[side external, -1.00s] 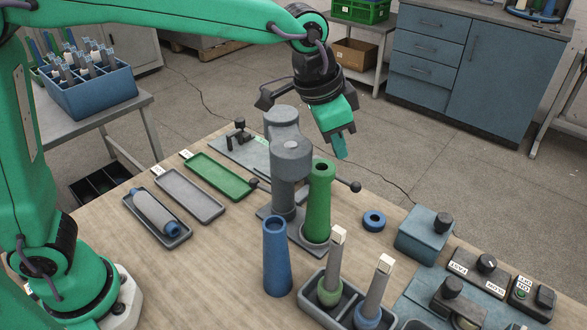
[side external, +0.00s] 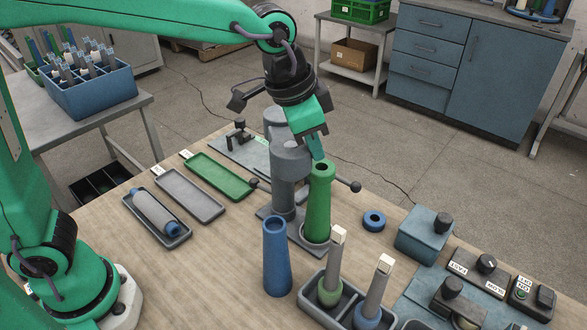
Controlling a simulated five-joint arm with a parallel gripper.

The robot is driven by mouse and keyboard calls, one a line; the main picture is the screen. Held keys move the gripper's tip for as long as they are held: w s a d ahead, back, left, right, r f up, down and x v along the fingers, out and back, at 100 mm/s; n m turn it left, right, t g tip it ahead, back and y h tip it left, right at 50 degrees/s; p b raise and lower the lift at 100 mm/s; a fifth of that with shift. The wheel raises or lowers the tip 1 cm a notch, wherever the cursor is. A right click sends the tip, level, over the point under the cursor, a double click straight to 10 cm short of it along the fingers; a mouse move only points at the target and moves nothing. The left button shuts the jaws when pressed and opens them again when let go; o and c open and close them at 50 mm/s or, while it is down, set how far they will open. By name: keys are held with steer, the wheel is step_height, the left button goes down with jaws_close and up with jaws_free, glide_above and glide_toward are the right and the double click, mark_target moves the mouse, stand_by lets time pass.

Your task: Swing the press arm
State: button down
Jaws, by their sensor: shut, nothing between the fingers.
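The winder is a grey machine (side external: 287,165) with rounded upright housings, standing mid-table. A thin rod ending in a black ball knob (side external: 355,187) sticks out on its right, and another black knob (side external: 253,183) shows on its left. I cannot tell which part is the press arm. A green cone (side external: 318,208) stands upright on the machine's front base. My gripper (side external: 318,156) is shut and empty, pointing down. In the picture its fingertips are just above the green cone's top, beside the grey housing; I cannot tell if they touch.
A blue cone (side external: 276,260) stands in front. A tray with two bobbin-like pieces (side external: 309,300), a blue ring (side external: 374,220), a blue box (side external: 424,235) and switch boxes (side external: 478,272) lie to the right. Shallow trays (side external: 220,178) lie left. The table's front left is clear.

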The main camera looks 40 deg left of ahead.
steer(key=shift+s, duration=0.15)
steer(key=shift+s+a, duration=0.35)
steer(key=shift+s, duration=0.25)
steer(key=shift+s+a, duration=0.35)
steer(key=shift+s, duration=0.2)
steer(key=s+a, duration=0.4)
steer(key=a, duration=0.3)
steer(key=shift+s, duration=0.4)
steer(key=shift+d, duration=0.2)
steer(key=d, duration=0.4)
step_height(320, 180, up, 10)
steer(key=a, duration=0.2)
steer(key=shift+w+a+f, duration=0.15)
steer(key=shift+a+f, duration=0.05)
steer(key=shift+a, duration=0.2)
